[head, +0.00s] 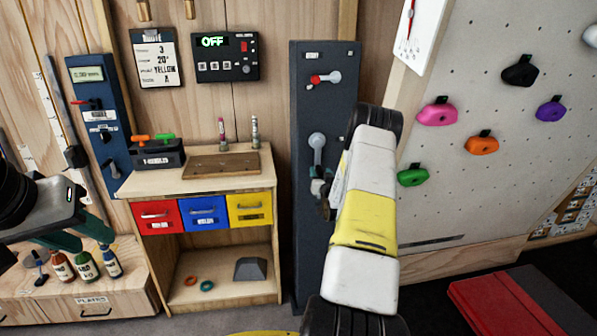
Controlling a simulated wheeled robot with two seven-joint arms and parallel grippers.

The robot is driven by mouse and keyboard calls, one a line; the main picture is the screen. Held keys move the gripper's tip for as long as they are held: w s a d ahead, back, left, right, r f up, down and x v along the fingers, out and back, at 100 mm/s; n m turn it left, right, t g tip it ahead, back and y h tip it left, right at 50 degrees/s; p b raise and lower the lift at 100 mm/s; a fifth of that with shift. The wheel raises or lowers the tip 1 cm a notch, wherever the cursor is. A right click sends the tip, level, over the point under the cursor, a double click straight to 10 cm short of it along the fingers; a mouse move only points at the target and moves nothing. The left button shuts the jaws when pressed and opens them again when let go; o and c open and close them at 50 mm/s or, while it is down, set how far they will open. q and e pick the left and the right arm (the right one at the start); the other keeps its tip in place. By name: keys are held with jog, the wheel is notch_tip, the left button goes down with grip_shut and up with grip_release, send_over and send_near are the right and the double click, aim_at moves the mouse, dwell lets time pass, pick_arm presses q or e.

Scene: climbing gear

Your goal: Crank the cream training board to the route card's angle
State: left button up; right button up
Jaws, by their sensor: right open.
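The cream training board (470,150) stands at the right with coloured holds; its angle is hard to read. A white dial plate (417,32) with a red needle is on its upper left edge. The route card (157,60) hangs on the back wall and reads 3, 20°, YELLOW, A. The crank (317,141) is a grey arm on the dark blue column (299,235). My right gripper (322,190) is open at the crank's lower end, mostly hidden behind my forearm; contact is unclear. My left gripper (75,225) is at the left edge, its fingers unclear.
A red-knobbed lever (325,78) sits above the crank. A black display (225,58) reads OFF. A wooden cabinet (130,186) with red, blue and yellow drawers stands left of the column. Bottles (86,264) stand at lower left. A red mat (495,305) lies at lower right.

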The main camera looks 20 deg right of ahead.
jog(key=shift+w, duration=0.2)
jog(key=shift+c, duration=0.5)
grip_shut()
jog(key=shift+d, duration=0.1)
dwell(0.8)
